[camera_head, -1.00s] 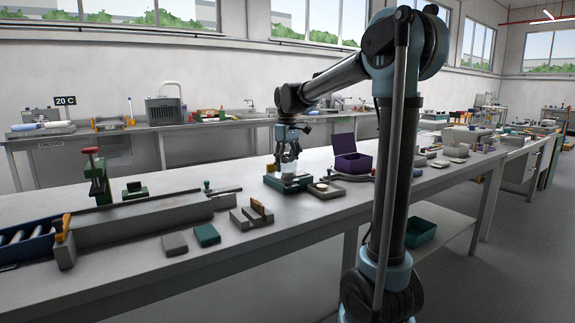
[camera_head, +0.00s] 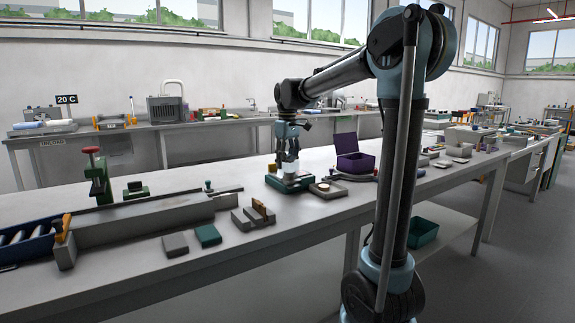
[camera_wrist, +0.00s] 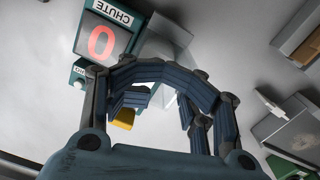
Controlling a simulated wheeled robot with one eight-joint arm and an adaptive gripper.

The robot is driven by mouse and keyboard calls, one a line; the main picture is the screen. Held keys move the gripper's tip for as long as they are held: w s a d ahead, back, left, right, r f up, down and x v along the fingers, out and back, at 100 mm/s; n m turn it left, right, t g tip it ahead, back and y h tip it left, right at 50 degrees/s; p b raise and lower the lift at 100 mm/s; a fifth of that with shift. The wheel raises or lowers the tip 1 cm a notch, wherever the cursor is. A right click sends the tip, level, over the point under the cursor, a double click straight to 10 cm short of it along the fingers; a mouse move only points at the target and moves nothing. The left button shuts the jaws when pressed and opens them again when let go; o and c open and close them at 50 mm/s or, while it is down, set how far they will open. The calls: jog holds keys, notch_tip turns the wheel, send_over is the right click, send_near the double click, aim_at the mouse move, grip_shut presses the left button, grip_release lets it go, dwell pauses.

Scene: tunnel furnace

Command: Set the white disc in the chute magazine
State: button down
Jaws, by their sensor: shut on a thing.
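The chute station is a green-based unit (camera_head: 284,184) on the near bench, under my gripper. In the wrist view its CHUTE label and red 0 display (camera_wrist: 101,42) are at the upper left. A clear, box-like part (camera_wrist: 165,45), apparently the magazine, stands beside the display, partly behind my fingers. My gripper (camera_head: 288,168) points down just over the station. Its blue-grey fingers (camera_wrist: 165,95) are closed in around a small space. The white disc cannot be made out; the fingers hide what they hold. A yellow piece (camera_wrist: 123,118) shows between the fingers.
A grey block with a round pale piece (camera_head: 328,189) sits right of the station, and an open purple box (camera_head: 355,160) behind it. A slotted grey block (camera_head: 253,215) and grey and green pads (camera_head: 208,235) lie left. Bare bench lies in front.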

jog(key=shift+w+d+r, duration=0.2)
jog(key=shift+w+d, duration=0.05)
jog(key=shift+w, duration=0.05)
jog(key=c, duration=0.8)
grip_release()
jog(key=shift+w+d, duration=0.1)
jog(key=shift+d, duration=0.05)
jog(key=shift+o, duration=0.9)
jog(key=shift+f, duration=0.1)
jog(key=shift+s+a, duration=0.2)
jog(key=shift+s, duration=0.05)
jog(key=o, duration=0.3)
notch_tip(320, 180, up, 12)
dwell(0.4)
